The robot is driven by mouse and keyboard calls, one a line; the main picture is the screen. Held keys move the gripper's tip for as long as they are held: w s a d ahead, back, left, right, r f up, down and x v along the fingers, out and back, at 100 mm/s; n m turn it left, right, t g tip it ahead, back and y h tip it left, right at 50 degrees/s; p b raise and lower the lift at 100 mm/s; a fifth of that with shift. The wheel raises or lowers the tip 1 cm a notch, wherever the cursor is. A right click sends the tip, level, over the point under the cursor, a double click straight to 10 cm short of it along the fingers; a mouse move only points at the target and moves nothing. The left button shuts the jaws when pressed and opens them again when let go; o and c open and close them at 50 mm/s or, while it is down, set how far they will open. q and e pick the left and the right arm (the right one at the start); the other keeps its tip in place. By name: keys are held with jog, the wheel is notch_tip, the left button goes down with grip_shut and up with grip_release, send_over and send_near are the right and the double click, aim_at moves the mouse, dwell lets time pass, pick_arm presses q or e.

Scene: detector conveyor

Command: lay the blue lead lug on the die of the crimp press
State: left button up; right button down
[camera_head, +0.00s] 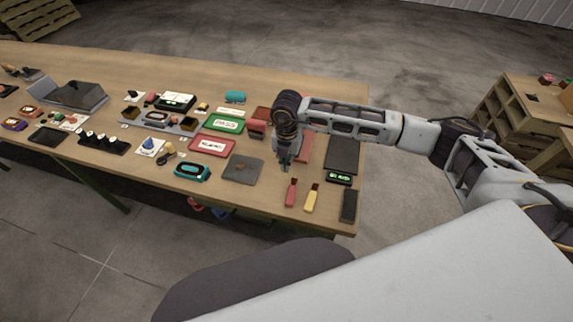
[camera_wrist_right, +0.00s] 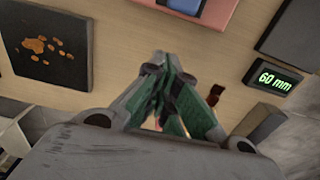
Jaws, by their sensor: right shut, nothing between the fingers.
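My right gripper (camera_head: 285,164) is shut and empty above the right part of the table; its green fingers (camera_wrist_right: 160,60) meet at the tips in the right wrist view. Beyond the tips lies a pinkish-red item (camera_wrist_right: 222,12) with a blue part (camera_wrist_right: 185,5) on it, cut off by the top edge. I cannot tell whether that blue part is the lead lug or whether the red item is the crimp press. In the head view a red surface (camera_head: 305,146) shows beside the gripper, partly hidden by it. My left gripper is not in view.
A dark pad with copper-coloured bits (camera_head: 243,168) lies left of the gripper. Red (camera_head: 291,193) and yellow (camera_head: 312,198) handled tools lie near the front edge. A green-lit display (camera_wrist_right: 272,78) reads 60 mm.

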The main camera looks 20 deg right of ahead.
notch_tip(320, 180, up, 9)
jog(key=b, duration=0.1)
jog(key=shift+f, duration=0.15)
dwell(0.3)
jog(key=shift+s, duration=0.1)
dwell(0.5)
